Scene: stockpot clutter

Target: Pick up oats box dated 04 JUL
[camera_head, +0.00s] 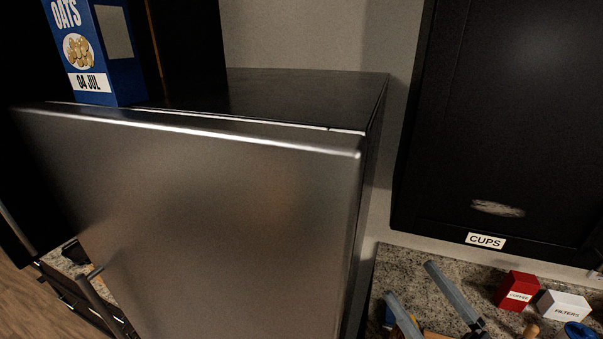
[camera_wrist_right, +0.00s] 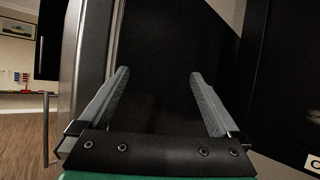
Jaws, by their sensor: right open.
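The blue oats box (camera_head: 120,45) labelled "04 JUL" stands upright on top of the fridge (camera_head: 290,90), at the upper left of the head view. Its top is cut off by the frame. My right gripper (camera_head: 410,282) is low in the head view, right of the fridge and far from the box. Its two fingers are apart with nothing between them. The right wrist view also shows the gripper (camera_wrist_right: 158,74) open, facing a dark surface. The oats box does not show there. My left gripper is not in view.
A dark wall cabinet labelled "CUPS" (camera_head: 485,241) hangs at the right. Below it, the counter holds a red box (camera_head: 517,290), a white "FILTERS" box (camera_head: 563,306) and other items. The fridge top right of the oats box is bare. A dark cabinet side stands behind the box.

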